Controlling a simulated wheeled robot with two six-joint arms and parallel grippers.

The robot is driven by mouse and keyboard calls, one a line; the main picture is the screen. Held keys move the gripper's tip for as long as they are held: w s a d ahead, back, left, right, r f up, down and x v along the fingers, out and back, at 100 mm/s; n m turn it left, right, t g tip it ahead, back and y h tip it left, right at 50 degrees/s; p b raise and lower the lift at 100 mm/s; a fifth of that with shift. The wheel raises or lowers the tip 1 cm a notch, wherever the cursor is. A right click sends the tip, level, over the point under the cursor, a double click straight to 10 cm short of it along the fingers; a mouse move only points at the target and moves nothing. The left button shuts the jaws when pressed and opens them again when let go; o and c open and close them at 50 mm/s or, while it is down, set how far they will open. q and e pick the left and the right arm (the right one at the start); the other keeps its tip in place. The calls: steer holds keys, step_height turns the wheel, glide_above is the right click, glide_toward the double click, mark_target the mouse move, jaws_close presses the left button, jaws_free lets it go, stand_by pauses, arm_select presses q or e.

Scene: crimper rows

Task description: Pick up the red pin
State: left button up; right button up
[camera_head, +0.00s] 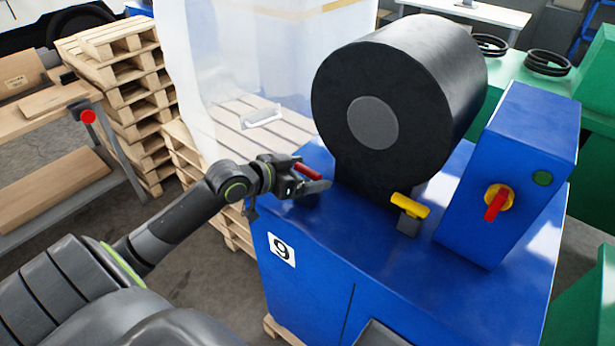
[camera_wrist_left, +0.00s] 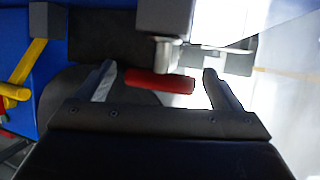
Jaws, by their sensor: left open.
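The red pin (camera_head: 307,171) shows at the near left corner of the blue machine's top, right at my left gripper (camera_head: 309,181). In the left wrist view the pin (camera_wrist_left: 160,81) is a short red cylinder lying crosswise between the two spread fingers, below a grey post. A gap shows between the pin and the right finger; on the left, the pin's end is close to the finger, and I cannot tell whether they touch. My left gripper (camera_wrist_left: 157,76) is open. My right gripper is not in view.
The blue machine (camera_head: 310,265) carries a large black drum (camera_head: 385,110), a yellow handle (camera_head: 410,205) and a blue box with a red switch (camera_head: 496,203). Stacked pallets (camera_head: 120,75) and a wrapped load (camera_head: 235,70) stand behind.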

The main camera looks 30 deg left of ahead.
arm_select(q)
steer(key=shift+x, duration=1.3)
steer(key=c, duration=1.1)
